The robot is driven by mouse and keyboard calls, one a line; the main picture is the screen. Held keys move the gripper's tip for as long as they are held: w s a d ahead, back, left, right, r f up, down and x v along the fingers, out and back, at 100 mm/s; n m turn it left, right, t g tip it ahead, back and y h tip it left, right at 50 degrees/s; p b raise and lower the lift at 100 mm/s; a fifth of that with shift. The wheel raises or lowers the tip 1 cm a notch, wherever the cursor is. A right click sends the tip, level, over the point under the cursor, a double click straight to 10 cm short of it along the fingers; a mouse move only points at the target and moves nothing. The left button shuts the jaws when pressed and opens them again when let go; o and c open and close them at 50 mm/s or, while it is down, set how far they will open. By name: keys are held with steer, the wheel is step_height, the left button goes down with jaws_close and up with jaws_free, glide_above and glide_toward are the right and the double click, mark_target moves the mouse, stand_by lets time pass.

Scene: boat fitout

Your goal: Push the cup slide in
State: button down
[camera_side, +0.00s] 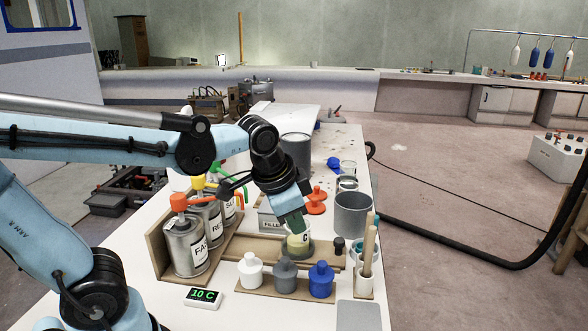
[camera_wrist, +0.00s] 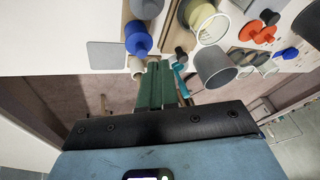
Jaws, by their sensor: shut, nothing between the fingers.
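A pale yellow-green cup (camera_side: 298,244) marked with a "C" stands at the wooden board (camera_side: 262,249) in the middle of the bench. I take this board to be part of the cup slide, but cannot tell how far in the slide sits. In the wrist view a pale cup (camera_wrist: 201,17) shows at the top, beyond the fingertips. My gripper (camera_side: 295,222) has green fingers that are shut and empty. It points down at the top of the cup in the side view; whether it touches is unclear. The fingers also show in the wrist view (camera_wrist: 160,72).
Pump cans (camera_side: 186,246) stand in a wooden rack to the left. White, grey and blue bottles (camera_side: 321,280) line a front board. A large grey pot (camera_side: 352,214) and a stick holder (camera_side: 365,279) stand to the right. A 10 C display (camera_side: 203,298) lies in front.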

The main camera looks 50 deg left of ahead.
steer(key=w+m+g+y, duration=0.1)
steer(key=w+m+g, duration=0.2)
steer(key=w+m, duration=0.25)
steer(key=m+g+y, duration=0.2)
steer(key=m+g, duration=0.1)
steer(key=m, duration=0.1)
glide_toward(312, 260)
steer(key=x, duration=0.5)
steer(key=shift+a+f, duration=0.1)
steer(key=shift+f, duration=0.15)
steer(key=s+a, duration=0.9)
steer(key=a, duration=0.1)
steer(key=shift+s, duration=0.4)
